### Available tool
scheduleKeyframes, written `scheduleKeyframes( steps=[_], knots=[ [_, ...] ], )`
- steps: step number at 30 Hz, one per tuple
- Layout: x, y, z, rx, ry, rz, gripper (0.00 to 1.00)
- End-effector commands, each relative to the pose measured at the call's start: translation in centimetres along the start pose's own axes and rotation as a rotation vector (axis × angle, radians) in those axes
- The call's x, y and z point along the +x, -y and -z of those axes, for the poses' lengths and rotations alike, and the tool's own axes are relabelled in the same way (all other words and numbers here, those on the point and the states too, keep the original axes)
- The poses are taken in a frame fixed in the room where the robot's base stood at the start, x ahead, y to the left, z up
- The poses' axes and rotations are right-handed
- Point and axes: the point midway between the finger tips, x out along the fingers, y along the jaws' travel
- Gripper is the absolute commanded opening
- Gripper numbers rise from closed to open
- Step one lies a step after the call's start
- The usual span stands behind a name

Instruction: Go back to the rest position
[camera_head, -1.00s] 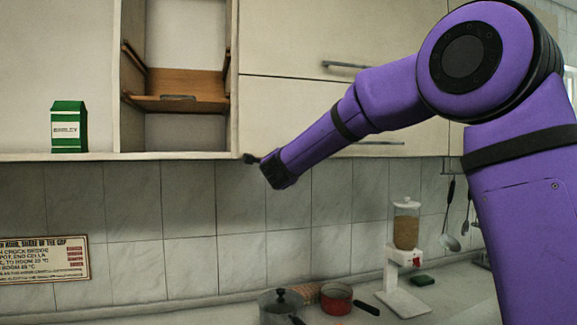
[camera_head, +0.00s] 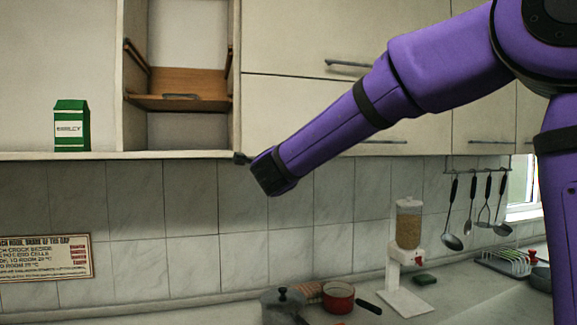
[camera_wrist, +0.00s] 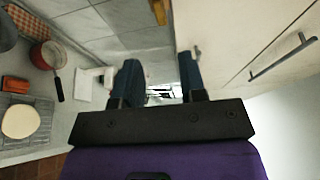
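My gripper (camera_wrist: 160,85) shows in the wrist view with its two dark fingers apart and nothing between them. In the head view my purple arm comes in from the right, and its end (camera_head: 258,165) is in front of the wall cabinets, just below the open shelf section. The fingers are mostly hidden there behind the wrist.
A green carton (camera_head: 72,125) stands on the ledge at left. Below are a grey pot (camera_head: 284,303), a red pan (camera_head: 338,297) and a grain dispenser (camera_head: 408,225) on the counter. Utensils (camera_head: 478,205) hang at right. A cabinet handle (camera_wrist: 283,57) is near the gripper.

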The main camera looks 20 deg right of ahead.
Motion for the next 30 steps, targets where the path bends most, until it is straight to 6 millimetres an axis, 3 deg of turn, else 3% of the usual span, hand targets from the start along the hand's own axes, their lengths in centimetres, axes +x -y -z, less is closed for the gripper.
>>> scheduleKeyframes(
  steps=[17,20,24,30],
  knots=[
    [-1.3,0.5,0.2,-0.039,0.047,0.002,0.38],
    [-2.7,1.3,0.7,-0.13,0.145,0.004,0.38],
    [-6.1,1.5,1.9,-0.345,0.341,-0.011,0.38],
    [-12.4,-0.9,5.1,-0.703,0.599,-0.072,0.38]
  ],
)
